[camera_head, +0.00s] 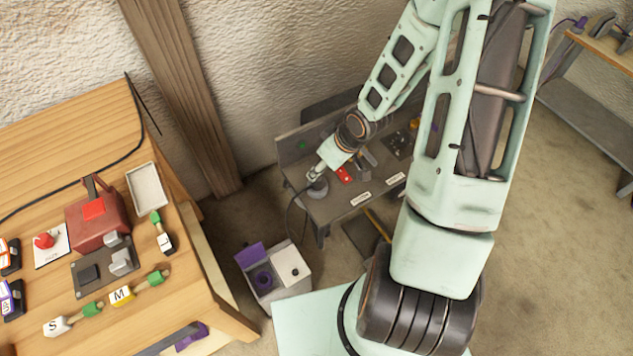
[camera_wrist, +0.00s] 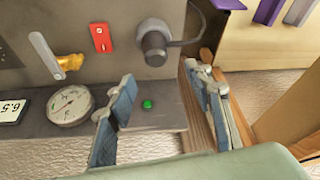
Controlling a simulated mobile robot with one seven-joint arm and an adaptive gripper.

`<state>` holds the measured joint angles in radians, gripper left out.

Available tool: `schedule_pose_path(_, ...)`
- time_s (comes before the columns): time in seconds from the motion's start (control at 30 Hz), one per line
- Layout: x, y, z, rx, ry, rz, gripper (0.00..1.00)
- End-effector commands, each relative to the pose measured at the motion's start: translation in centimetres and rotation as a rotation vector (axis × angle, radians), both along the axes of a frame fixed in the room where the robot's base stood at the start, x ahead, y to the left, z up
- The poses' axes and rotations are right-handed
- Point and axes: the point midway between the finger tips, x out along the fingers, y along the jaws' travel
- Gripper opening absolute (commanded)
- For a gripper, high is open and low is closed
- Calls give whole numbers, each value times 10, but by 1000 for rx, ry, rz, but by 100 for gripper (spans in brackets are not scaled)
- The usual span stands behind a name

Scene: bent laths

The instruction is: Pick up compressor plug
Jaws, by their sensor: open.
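The compressor plug appears to be the dark grey round plug (camera_wrist: 154,46) with a cable on the grey bench panel in the wrist view. In the head view a grey round piece (camera_head: 317,189) with a dark cable sits at the left end of the grey bench (camera_head: 335,207). My gripper (camera_wrist: 160,78) is open, its two blue-grey fingers spread apart with nothing between them. In the wrist view the plug lies just beyond the fingertips, between their lines. In the head view my gripper (camera_head: 314,174) is right above the grey piece; whether they touch I cannot tell.
A white and purple box (camera_head: 290,287) stands on the floor. A wooden table (camera_head: 60,130) holds several tools at left.

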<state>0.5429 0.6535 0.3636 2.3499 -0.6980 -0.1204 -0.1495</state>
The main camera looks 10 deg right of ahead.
Motion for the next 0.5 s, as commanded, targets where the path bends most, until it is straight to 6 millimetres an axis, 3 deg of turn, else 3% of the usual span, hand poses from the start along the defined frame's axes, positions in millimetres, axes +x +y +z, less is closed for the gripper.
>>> schedule_pose_path(0.1, 5, 4, -18, 0, 1, 2, 47)
schedule_pose_path(0.37, 11, 6, -33, -1, 1, 1, 47)
schedule_pose_path(0.5, 15, 8, -51, -2, 3, 2, 47)
